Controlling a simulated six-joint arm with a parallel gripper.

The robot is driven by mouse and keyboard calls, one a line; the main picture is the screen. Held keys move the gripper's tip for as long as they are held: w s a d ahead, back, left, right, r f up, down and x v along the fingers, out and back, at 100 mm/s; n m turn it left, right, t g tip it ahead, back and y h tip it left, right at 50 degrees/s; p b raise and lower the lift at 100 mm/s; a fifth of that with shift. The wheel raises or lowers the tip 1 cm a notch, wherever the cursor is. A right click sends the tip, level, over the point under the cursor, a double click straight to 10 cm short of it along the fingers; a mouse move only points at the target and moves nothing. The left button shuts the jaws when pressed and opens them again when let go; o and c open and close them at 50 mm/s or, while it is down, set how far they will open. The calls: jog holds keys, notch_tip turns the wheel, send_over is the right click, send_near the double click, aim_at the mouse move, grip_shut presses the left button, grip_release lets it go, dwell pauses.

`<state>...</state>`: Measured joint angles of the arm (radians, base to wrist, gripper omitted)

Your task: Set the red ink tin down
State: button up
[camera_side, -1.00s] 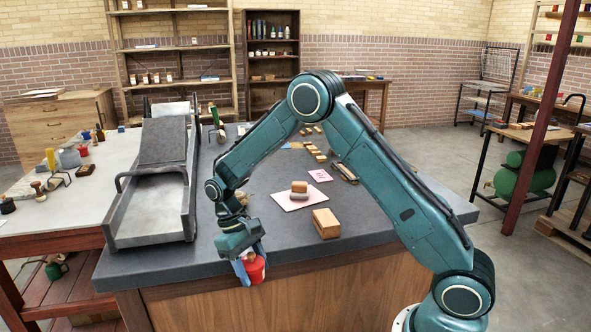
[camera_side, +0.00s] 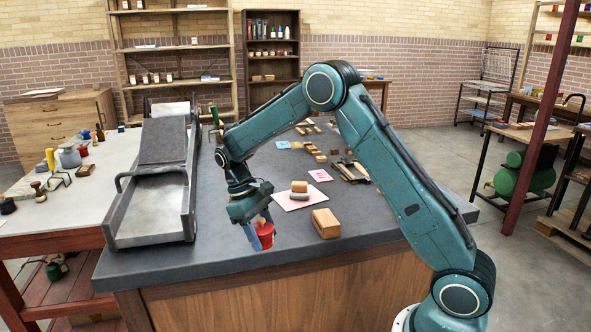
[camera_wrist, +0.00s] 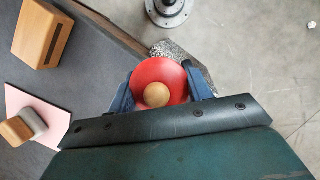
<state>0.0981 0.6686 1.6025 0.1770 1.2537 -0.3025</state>
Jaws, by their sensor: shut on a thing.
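The red ink tin (camera_side: 266,238) is between the blue fingers of my gripper (camera_side: 260,232), near the front edge of the grey worktop (camera_side: 210,262). In the wrist view the tin (camera_wrist: 174,76) shows as a red round with a pale wooden knob in its middle. My gripper (camera_wrist: 160,88) is shut on it, one finger on each side. The tin looks tilted in the side view. In the wrist view it overlaps the worktop edge, with floor beyond. I cannot tell its exact height above the worktop.
A wooden block (camera_side: 326,223) stands right of the tin. Beyond it, a pale pink sheet (camera_side: 287,206) carries a small grey and brown block (camera_side: 299,188). A metal press (camera_side: 148,222) fills the worktop's left side. Some bare worktop lies between press and tin.

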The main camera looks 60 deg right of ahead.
jog(key=s+d+m, duration=0.1)
jog(key=d, duration=0.4)
jog(key=s+d+r+m+y, duration=0.1)
jog(key=s+d+m, duration=0.1)
jog(key=d, duration=0.4)
jog(key=s+d+r+m, duration=0.1)
jog(key=s+d, duration=0.1)
jog(key=d, duration=0.4)
jog(key=shift+s+d+r+y, duration=0.15)
jog(key=shift+d+r+y, duration=0.1)
jog(key=shift+y, duration=0.05)
jog(key=s+d+r+m, duration=0.1)
jog(key=s+d+m, duration=0.2)
jog(key=s+d, duration=0.4)
jog(key=r+m+t+y, duration=0.1)
jog(key=r+m+y, duration=0.1)
send_over(372, 216)
jog(key=w+d, duration=0.1)
jog(key=shift+f, duration=4.15)
jog(key=shift+f, duration=0.15)
jog(key=o, duration=1.5)
jog(key=v, duration=0.7)
jog(key=shift+r, duration=0.4)
